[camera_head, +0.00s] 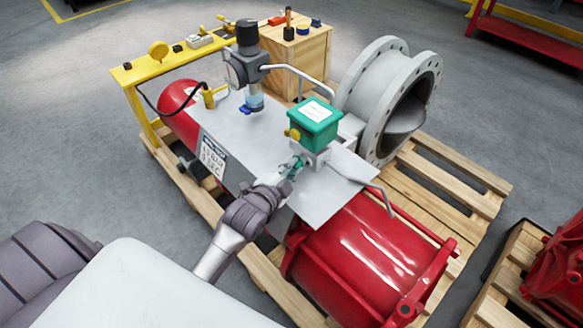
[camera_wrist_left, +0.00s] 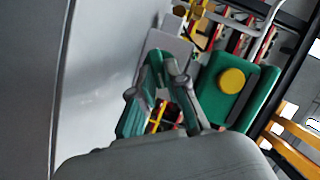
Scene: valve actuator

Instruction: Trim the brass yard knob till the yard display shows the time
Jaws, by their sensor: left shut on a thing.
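My left gripper (camera_head: 295,164) is at the grey block under a green box (camera_head: 315,122). Its green-tipped fingers meet in the left wrist view (camera_wrist_left: 163,65), shut on a small part that they hide. I cannot tell whether that part is the brass yard knob. A round yellow, brass-like knob (camera_head: 292,134) on the green box stands clear of the fingers; a yellow disc on the box (camera_wrist_left: 231,81) shows in the left wrist view. A white panel with black lettering (camera_head: 213,156), possibly the yard display, is on the plate's left side; its text is too small to read surely. My right gripper is not in view.
A grey metal plate (camera_head: 226,127) lies over a red cylinder (camera_head: 375,258) on a wooden pallet (camera_head: 447,180). A dark-topped regulator (camera_head: 248,65), thin pipes and a flanged grey valve body (camera_head: 378,80) stand close behind. A yellow rail (camera_head: 190,52) carries small parts.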

